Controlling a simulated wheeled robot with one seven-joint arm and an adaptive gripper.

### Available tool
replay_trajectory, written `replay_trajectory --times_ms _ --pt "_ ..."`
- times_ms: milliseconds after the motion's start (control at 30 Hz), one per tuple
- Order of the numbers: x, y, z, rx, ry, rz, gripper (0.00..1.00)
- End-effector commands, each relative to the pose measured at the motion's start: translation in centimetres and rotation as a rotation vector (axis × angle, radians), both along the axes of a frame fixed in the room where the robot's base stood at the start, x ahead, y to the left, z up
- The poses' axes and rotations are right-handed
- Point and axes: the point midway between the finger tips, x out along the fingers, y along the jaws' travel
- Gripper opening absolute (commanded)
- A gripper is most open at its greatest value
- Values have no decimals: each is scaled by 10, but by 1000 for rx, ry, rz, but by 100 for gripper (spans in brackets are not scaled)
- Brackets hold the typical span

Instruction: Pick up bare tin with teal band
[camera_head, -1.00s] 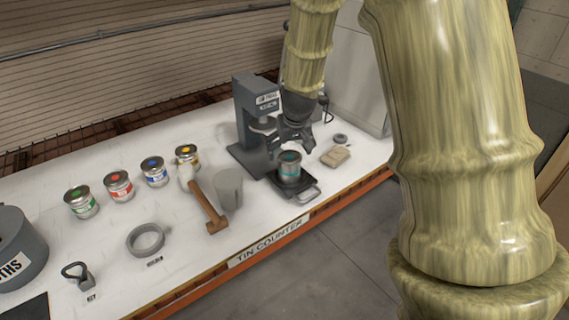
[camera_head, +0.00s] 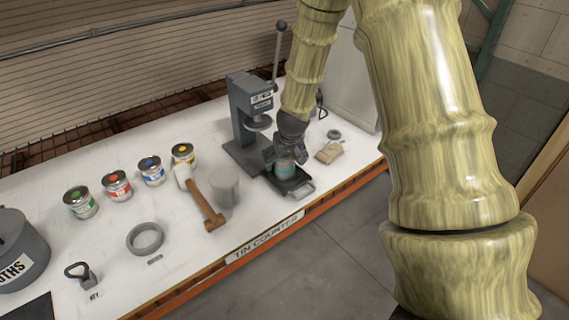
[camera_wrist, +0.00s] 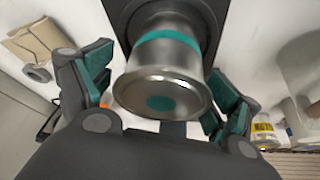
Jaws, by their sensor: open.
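The bare tin with the teal band (camera_head: 285,168) stands on a dark tray (camera_head: 304,189) in front of the grey press. In the wrist view the tin (camera_wrist: 165,68) shows a bare metal lid with a teal dot and a teal band around its side. My gripper (camera_head: 284,155) is over the tin from above. In the wrist view my gripper (camera_wrist: 163,100) is open, with one teal-padded finger on each side of the tin. A gap shows between each finger and the tin. The gripper partly hides the tin in the head view.
The grey press (camera_head: 250,115) with its lever stands behind the tin.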

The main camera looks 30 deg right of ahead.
Motion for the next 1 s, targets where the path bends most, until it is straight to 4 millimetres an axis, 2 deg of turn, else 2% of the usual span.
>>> replay_trajectory --times_ms 200,533,800,1000 --pt "6 -1 -14 1 0 -1 90" --pt "7 -2 -18 0 -1 0 90" --pt "7 -2 -18 -1 -1 1 40" --pt "7 -2 -18 0 0 1 37"
